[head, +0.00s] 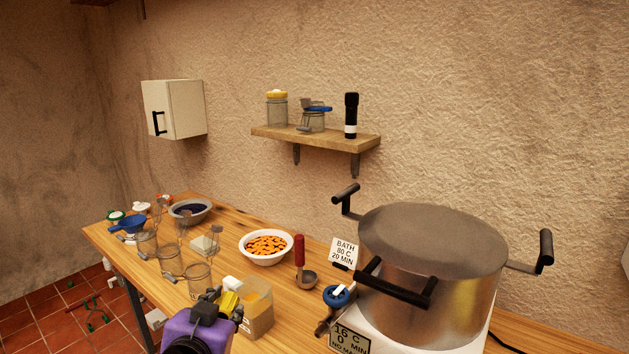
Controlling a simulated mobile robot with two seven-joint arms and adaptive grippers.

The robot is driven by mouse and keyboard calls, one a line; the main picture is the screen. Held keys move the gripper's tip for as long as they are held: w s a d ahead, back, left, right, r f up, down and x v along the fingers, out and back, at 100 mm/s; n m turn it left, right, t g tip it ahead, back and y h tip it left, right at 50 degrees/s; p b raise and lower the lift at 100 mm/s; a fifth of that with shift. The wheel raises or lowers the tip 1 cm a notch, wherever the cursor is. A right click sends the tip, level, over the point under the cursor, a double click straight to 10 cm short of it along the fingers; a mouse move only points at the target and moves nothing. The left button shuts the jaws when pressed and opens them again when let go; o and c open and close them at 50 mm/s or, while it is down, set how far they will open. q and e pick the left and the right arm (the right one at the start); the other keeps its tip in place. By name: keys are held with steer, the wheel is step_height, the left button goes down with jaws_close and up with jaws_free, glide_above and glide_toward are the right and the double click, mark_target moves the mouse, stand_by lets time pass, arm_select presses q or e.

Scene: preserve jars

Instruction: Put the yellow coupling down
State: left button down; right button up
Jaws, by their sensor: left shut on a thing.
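My left gripper (222,302), with a purple body and dark fingers, is at the bottom of the head view, over the front of the wooden bench. It is shut on the yellow coupling (229,304), which shows as a small yellow piece between the fingers. The fingers hide part of it. In the picture it overlaps the left side of a clear tub (259,317) with amber contents. I cannot tell whether it touches the tub. My right gripper is not in view.
A large steel pot (430,280) fills the bench's right side. A blue ring fitting (337,296) sits beside it. A bowl of orange pieces (266,258), a red-handled ladle (300,260) and several glass jars (199,280) crowd the bench. Some bare wood (285,325) shows right of the tub.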

arm_select(q)
steer(key=shift+s+f, duration=0.35)
steer(key=shift+f, duration=0.45)
steer(key=s+d+r+m+g+h, duration=0.3)
steer(key=s+d+r+m+h, duration=0.1)
steer(key=d+r+m+h, duration=0.6)
steer(key=w+d+f+m+g+h, duration=0.2)
steer(key=w+d+f+g, duration=0.2)
steer(key=f, duration=0.3)
steer(key=shift+d+f+m, duration=0.3)
steer(key=shift+d+f, duration=0.05)
steer(key=shift+d, duration=0.2)
